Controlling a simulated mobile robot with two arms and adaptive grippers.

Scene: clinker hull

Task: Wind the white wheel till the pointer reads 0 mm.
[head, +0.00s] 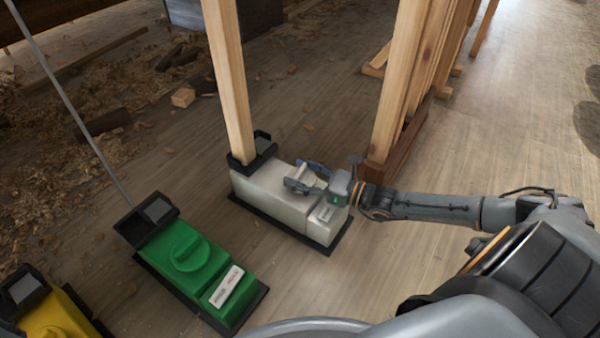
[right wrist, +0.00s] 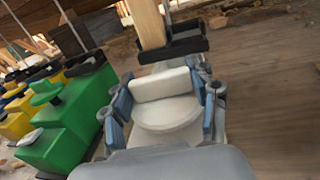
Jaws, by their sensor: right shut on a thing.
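The white wheel (right wrist: 168,115) is a round disc with a raised bar across it, in the middle of the right wrist view. My right gripper (right wrist: 165,98) has its blue-sided fingers on either side of the wheel and is shut on it. In the head view my right gripper (head: 308,179) is over the top of the white box (head: 262,188) and hides most of the wheel. A small plate (head: 327,213) shows near the box's right end; its pointer and reading are too small to make out. My left gripper is not in view.
A green box (head: 205,262) with a green wheel stands left of the white one, with a yellow box (head: 50,318) beyond it. A wooden post (head: 230,85) rises from the white box's far end. Another timber post (head: 400,90) stands close behind my right gripper.

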